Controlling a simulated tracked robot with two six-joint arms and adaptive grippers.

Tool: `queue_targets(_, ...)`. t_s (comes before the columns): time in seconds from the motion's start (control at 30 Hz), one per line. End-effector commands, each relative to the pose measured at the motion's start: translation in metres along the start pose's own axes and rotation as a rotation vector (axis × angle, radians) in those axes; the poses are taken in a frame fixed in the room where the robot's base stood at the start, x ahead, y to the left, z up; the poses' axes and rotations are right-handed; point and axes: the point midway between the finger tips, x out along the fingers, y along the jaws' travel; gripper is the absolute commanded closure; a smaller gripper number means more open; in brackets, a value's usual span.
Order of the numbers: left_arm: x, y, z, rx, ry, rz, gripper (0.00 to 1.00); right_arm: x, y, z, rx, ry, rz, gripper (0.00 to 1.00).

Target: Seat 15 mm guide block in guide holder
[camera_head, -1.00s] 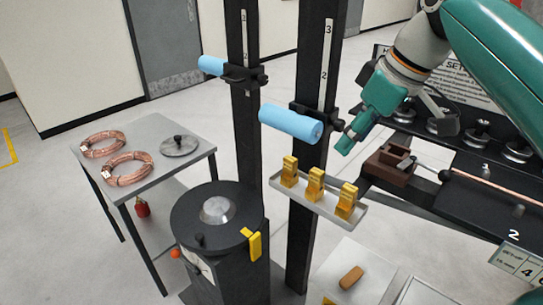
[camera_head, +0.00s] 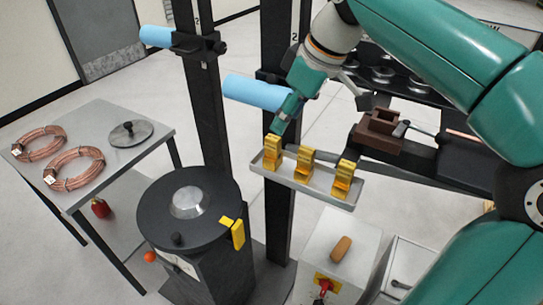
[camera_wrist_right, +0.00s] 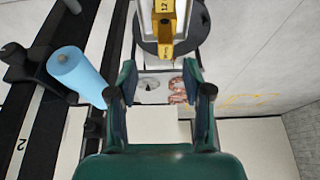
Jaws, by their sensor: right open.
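Three yellow guide blocks stand in a row on a grey tray (camera_head: 300,186): a left block (camera_head: 272,152), a middle block (camera_head: 304,164) and a right block (camera_head: 344,180). Their size marks are too small to read in the head view. My right gripper (camera_head: 281,118) is just above the left block. In the right wrist view the gripper (camera_wrist_right: 163,85) is open and empty, with a marked yellow block (camera_wrist_right: 167,25) ahead, beyond the fingertips. The brown guide holder (camera_head: 378,130) is right of the tray; its slot looks empty. My left gripper is out of view.
Blue cylinders (camera_head: 257,93) (camera_head: 155,36) on dark posts stand behind and left of my right gripper. A round black stand (camera_head: 190,235) is at lower left. A side table (camera_head: 115,165) holds copper coils (camera_head: 74,166). A black bench lies right.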

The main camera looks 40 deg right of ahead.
Motion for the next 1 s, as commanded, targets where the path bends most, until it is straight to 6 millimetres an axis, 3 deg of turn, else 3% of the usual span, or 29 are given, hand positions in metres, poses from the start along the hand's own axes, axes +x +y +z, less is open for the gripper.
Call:
queue_targets(0.1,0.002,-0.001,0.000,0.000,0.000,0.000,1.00,0.015,0.000,0.001,0.001,-0.001,0.000,0.50)
queue_targets(0.37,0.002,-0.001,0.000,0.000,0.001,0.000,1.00,0.031,-0.003,-0.001,0.001,-0.001,-0.001,0.50)
queue_targets(0.63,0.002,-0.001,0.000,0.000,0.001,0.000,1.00,0.067,-0.006,-0.003,0.001,-0.001,-0.001,0.50)
queue_targets(0.93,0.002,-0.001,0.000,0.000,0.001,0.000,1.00,0.072,-0.006,-0.003,0.001,0.001,0.000,0.50)
queue_targets(1.0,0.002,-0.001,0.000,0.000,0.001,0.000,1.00,0.072,-0.006,-0.003,0.001,0.001,0.000,0.62)
